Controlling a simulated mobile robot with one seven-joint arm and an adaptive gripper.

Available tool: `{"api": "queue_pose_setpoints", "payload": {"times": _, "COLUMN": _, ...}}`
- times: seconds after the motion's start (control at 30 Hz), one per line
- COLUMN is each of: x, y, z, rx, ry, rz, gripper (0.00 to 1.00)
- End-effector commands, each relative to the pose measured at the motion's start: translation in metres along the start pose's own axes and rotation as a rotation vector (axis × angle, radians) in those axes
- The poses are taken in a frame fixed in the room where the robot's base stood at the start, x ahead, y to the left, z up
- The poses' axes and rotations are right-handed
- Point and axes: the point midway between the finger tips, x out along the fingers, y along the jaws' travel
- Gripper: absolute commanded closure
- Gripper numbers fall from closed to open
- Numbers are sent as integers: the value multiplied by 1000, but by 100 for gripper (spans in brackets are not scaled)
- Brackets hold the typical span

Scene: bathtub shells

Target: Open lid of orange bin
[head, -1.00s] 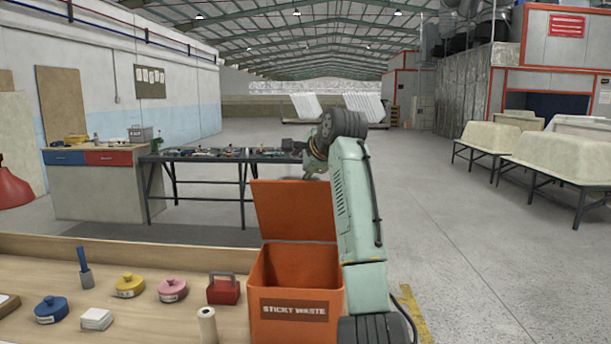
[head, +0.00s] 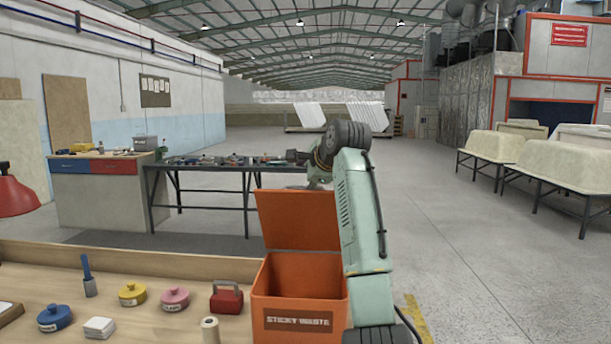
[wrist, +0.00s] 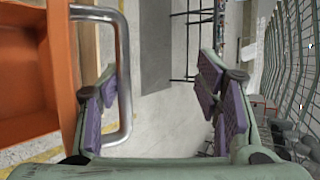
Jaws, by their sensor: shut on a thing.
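The orange bin (head: 298,322), labelled "STICKY WASTE", stands at the near table's right end. Its mouth is open and the inside looks empty. Its orange lid (head: 298,218) stands up steeply at the back edge. My gripper (wrist: 158,80) is behind the lid and mostly hidden by the lid and my arm in the head view. In the wrist view, a metal bar handle (wrist: 124,75) joins orange panels at the left and lies by the left finger pad. My gripper is shut on this handle, with the fingers spread wide and a gap towards the right finger.
A dark workbench (head: 215,170) stands beyond. Floor at the right (head: 470,270) is clear.

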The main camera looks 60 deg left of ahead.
Motion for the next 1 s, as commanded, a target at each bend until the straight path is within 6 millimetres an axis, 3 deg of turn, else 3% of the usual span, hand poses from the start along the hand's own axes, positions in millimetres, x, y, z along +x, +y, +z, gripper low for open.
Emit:
{"api": "queue_pose_setpoints", "payload": {"times": 0.03, "x": 13, "y": 10, "z": -10, "rx": 8, "ry": 14, "rz": 10, "gripper": 92}}
{"api": "queue_pose_setpoints", "payload": {"times": 0.2, "x": 13, "y": 10, "z": -10, "rx": 8, "ry": 14, "rz": 10, "gripper": 92}}
{"api": "queue_pose_setpoints", "payload": {"times": 0.23, "x": 13, "y": 10, "z": -10, "rx": 8, "ry": 14, "rz": 10, "gripper": 44}}
{"api": "queue_pose_setpoints", "payload": {"times": 0.73, "x": 11, "y": 9, "z": -7, "rx": 11, "ry": 7, "rz": 10, "gripper": 78}}
{"api": "queue_pose_setpoints", "payload": {"times": 1.0, "x": 10, "y": 8, "z": -8, "rx": 11, "ry": 9, "rz": 12, "gripper": 80}}
